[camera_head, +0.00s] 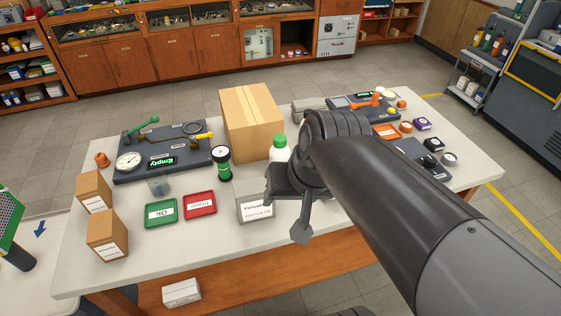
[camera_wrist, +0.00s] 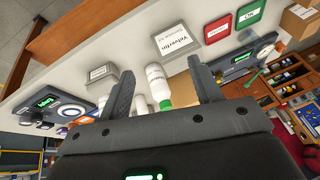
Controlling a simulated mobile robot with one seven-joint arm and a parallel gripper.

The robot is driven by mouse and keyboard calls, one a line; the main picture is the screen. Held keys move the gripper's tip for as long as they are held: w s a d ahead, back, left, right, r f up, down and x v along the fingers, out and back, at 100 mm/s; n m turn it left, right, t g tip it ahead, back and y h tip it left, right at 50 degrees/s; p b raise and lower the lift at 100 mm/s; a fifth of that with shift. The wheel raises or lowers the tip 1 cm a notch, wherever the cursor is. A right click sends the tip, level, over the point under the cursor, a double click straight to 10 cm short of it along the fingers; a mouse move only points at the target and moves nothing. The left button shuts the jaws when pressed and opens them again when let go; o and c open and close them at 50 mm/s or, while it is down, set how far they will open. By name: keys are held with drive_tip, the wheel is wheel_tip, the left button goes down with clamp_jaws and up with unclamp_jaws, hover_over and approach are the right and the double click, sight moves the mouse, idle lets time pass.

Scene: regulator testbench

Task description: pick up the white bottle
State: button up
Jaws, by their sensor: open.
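The white bottle (camera_head: 279,154) with a green cap stands on the table behind my gripper in the head view, and its lower part is hidden by my gripper. In the wrist view the white bottle (camera_wrist: 157,84) shows between the two fingers, with its green cap toward the gripper. My gripper (camera_wrist: 165,88) is open and nothing is held in it. In the head view my gripper (camera_head: 285,218) hangs over the table in front of the bottle, beside a white labelled box. Whether a finger touches the bottle cannot be told.
A large cardboard box (camera_head: 251,122) stands behind the bottle. A green-and-black flashlight-like item (camera_head: 222,163), a red tray (camera_head: 200,204) and a green tray (camera_head: 161,213) are to the left. Bare tabletop (camera_head: 235,240) lies in front.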

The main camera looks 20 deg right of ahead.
drive_tip(key=w+a+f+m+g+y, duration=0.2)
drive_tip(key=w+a+m+y, duration=0.2)
drive_tip(key=m+y, duration=0.15)
drive_tip(key=m+t+y, duration=0.5)
drive_tip(key=m+t, duration=0.6)
drive_tip(key=m, duration=0.9)
hover_over(284, 145)
drive_tip(key=shift+w+a+h, duration=0.2)
drive_tip(key=shift+h, duration=0.05)
drive_tip(key=shift+w+d+f+m+t, duration=0.1)
drive_tip(key=shift+w+d+m+t, duration=0.05)
drive_tip(key=shift+d+m+t, duration=0.2)
drive_tip(key=shift+f, duration=1.65)
wheel_tip(284, 145, down, 4)
drive_tip(key=shift+r, duration=0.15)
drive_tip(key=shift+x, duration=1.6)
drive_tip(key=shift+r, duration=0.1)
